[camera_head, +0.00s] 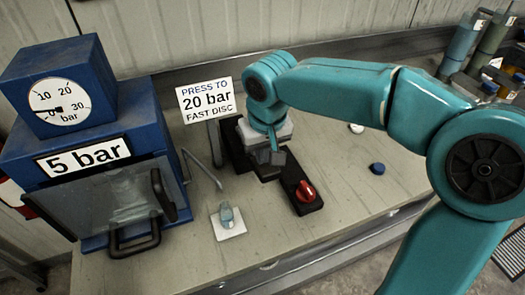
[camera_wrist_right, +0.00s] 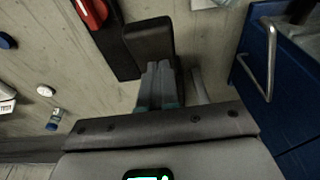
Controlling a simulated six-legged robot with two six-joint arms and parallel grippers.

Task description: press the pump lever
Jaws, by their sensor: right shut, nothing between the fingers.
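The pump is a long black base (camera_head: 310,207) on the bench with a red knob (camera_head: 305,191) at its near end. The knob also shows at the top of the wrist view (camera_wrist_right: 93,12). A dark block-shaped lever pad (camera_wrist_right: 148,40) lies just beyond my right gripper (camera_wrist_right: 158,70). My right gripper is shut and empty, its fingertips at or very close to the pad; I cannot tell if they touch. In the head view my right gripper (camera_head: 272,155) is above the pump and hides part of it. My left gripper is out of view.
A blue press (camera_head: 130,110) labelled 5 bar stands left, with a clear door (camera_head: 110,205). Its gauge needle (camera_head: 60,108) is near 0. A sign (camera_head: 205,100) reads press to 20 bar. A small clear object (camera_head: 227,214) and a blue cap (camera_head: 377,168) flank the pump.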

